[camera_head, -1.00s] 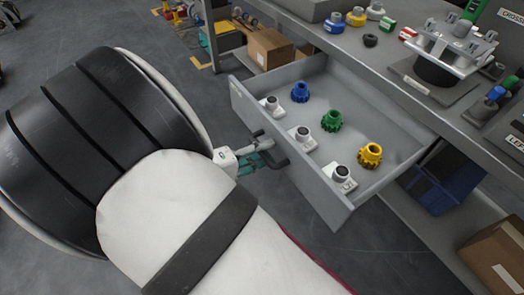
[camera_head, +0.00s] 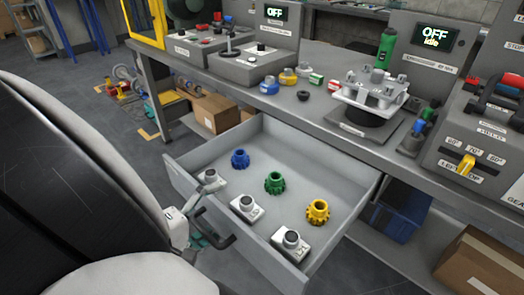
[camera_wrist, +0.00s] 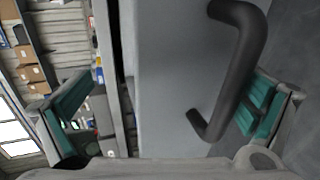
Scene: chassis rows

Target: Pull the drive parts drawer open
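The grey drawer (camera_head: 225,228) is pulled well out from under the bench in the head view. Blue, green and yellow gears and several white blocks with dark round tops sit inside. Its dark bar handle (camera_head: 218,240) is on the front panel. My gripper (camera_head: 204,224) is at this handle, outside the drawer. In the wrist view my gripper (camera_wrist: 165,108) has its teal-padded fingers wide apart. The handle (camera_wrist: 243,70) shows between them, nearer the right finger, with the drawer front (camera_wrist: 170,75) behind. I cannot tell whether a finger touches the handle.
The bench (camera_head: 300,110) above carries a silver fixture (camera_head: 372,95), small coloured parts and control boxes with OFF displays. Below it are a blue bin (camera_head: 398,215) and cardboard boxes (camera_head: 485,268) (camera_head: 215,112). Open floor lies left of the drawer.

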